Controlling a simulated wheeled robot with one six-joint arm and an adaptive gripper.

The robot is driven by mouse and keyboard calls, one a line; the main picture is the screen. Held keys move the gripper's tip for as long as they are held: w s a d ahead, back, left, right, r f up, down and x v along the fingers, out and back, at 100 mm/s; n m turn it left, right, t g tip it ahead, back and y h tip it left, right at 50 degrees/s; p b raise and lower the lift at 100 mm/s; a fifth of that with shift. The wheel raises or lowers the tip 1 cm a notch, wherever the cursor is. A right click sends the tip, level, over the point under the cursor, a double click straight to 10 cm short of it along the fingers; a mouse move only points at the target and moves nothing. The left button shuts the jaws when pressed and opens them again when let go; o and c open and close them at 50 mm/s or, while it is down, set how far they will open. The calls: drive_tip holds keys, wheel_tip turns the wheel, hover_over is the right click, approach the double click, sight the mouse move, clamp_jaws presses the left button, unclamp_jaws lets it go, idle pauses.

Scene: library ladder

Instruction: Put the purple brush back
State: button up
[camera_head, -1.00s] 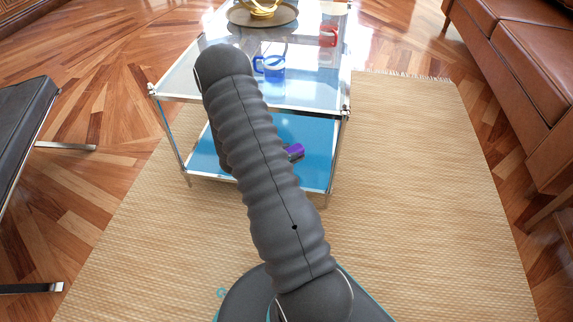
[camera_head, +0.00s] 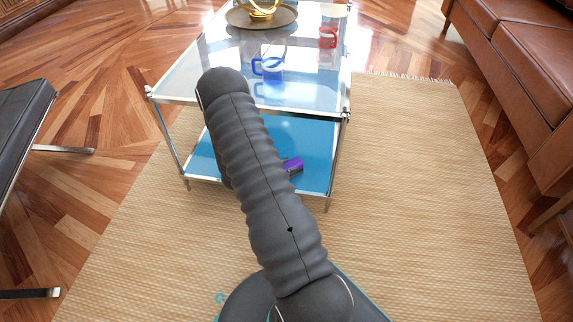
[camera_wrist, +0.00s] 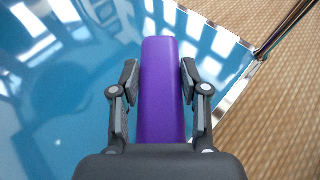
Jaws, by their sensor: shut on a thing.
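The purple brush (camera_wrist: 163,90) is between the two fingers of my gripper (camera_wrist: 160,85) in the wrist view, with a finger pad against each side. My gripper is shut on it. Behind the brush is the blue lower shelf (camera_wrist: 60,90) of the glass table. In the head view a small part of the purple brush (camera_head: 293,164) shows beside my arm, over the blue lower shelf (camera_head: 318,160). My arm hides the gripper there. I cannot tell whether the brush touches the shelf.
The glass table top (camera_head: 190,80) lies above the shelf. On it are a blue mug (camera_head: 273,68), a red mug (camera_head: 328,38) and a round tray (camera_head: 240,17) with a gold object. Metal legs (camera_head: 330,165) stand at the corners. A woven rug (camera_head: 430,200) spreads around.

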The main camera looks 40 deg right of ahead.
drive_tip(key=o, duration=1.3)
drive_tip(key=shift+f, duration=0.1)
